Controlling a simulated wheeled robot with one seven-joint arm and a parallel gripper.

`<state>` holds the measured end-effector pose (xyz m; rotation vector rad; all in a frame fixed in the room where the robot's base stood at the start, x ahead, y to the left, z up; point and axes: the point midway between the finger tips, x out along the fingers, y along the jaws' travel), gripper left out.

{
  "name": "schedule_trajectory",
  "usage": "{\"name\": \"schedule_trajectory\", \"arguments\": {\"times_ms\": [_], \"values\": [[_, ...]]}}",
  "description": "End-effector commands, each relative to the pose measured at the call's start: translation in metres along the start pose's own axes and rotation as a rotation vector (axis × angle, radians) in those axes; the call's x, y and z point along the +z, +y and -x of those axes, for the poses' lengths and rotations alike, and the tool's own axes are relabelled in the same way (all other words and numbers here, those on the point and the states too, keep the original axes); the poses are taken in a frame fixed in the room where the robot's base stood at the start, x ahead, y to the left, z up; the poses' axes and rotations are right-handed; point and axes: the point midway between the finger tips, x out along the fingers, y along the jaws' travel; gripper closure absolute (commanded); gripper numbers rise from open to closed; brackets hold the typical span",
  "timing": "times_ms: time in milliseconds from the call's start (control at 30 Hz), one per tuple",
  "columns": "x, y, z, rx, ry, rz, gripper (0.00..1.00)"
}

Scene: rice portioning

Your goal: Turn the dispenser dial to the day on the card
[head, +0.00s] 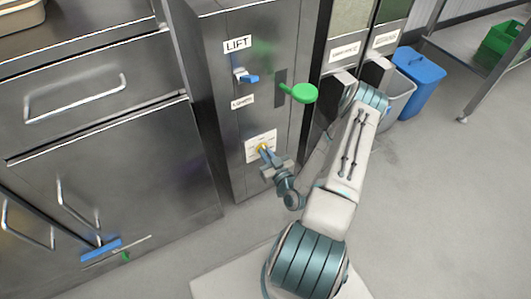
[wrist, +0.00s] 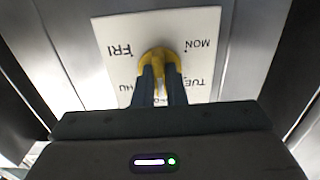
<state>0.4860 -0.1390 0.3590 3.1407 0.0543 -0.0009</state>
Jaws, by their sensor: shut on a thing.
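The dispenser dial is a yellow knob (wrist: 158,62) in the middle of a white day plate (wrist: 112,55). In the wrist view the plate shows upside-down labels: FRI to the left, MON to the right, TUE at lower right and a partly hidden one ending in HU at lower left. My gripper (wrist: 160,84) is shut on the yellow knob. In the head view the knob (head: 263,149) shows at my gripper's tip, on the plate low on the steel dispenser (head: 225,120). Which day the knob points to is hidden by my fingers. I cannot make out the day card.
Above the plate are a LIFT label (head: 237,44), a blue lever (head: 249,78) and a green paddle handle (head: 300,93) that sticks out. Steel drawers (head: 90,110) stand to the left. Blue and grey bins (head: 420,80) stand at right on open floor.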

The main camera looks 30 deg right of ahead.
Motion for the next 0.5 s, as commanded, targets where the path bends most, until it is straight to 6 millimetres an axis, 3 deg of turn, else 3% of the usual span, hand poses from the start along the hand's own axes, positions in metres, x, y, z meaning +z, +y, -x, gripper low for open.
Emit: {"name": "schedule_trajectory", "arguments": {"times_ms": [300, 333, 400, 500], "values": [[-0.0009, 0.0013, -0.0003, 0.003, 0.003, 0.002, 1.0], [-0.0009, 0.0013, -0.0002, 0.003, 0.003, 0.002, 0.84], [-0.0009, 0.0013, -0.0002, 0.003, 0.003, 0.002, 0.67], [-0.0006, 0.0009, -0.0001, 0.002, 0.002, 0.001, 0.67]]}}
